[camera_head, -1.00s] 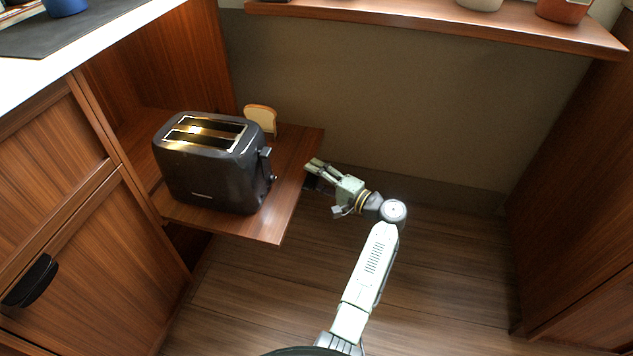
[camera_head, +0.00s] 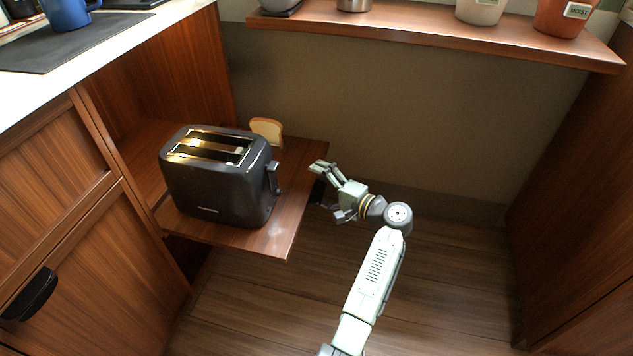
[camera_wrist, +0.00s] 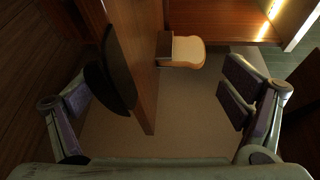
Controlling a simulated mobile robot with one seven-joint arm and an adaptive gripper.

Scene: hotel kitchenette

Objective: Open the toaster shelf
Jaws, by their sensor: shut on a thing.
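The toaster shelf (camera_head: 277,240), a wooden board, stands out from the open cabinet bay. A black toaster (camera_head: 218,185) rests on it. Its front panel shows edge-on in the wrist view (camera_wrist: 146,98), with a dark curved handle (camera_wrist: 116,68) on its outer face. My gripper (camera_head: 328,192) is at the shelf's right end. In the wrist view its fingers (camera_wrist: 157,95) are spread wide. The handle lies close to the left finger; whether they touch I cannot tell. The right finger is clear of handle and panel. The handle is mostly hidden in the head view.
A bread-slice-shaped object (camera_head: 267,130) stands behind the toaster. A closed cabinet door with a black handle (camera_head: 31,295) is at left. A wall shelf (camera_head: 430,39) with pots runs above. Open floor (camera_head: 250,310) lies below and right of the toaster shelf.

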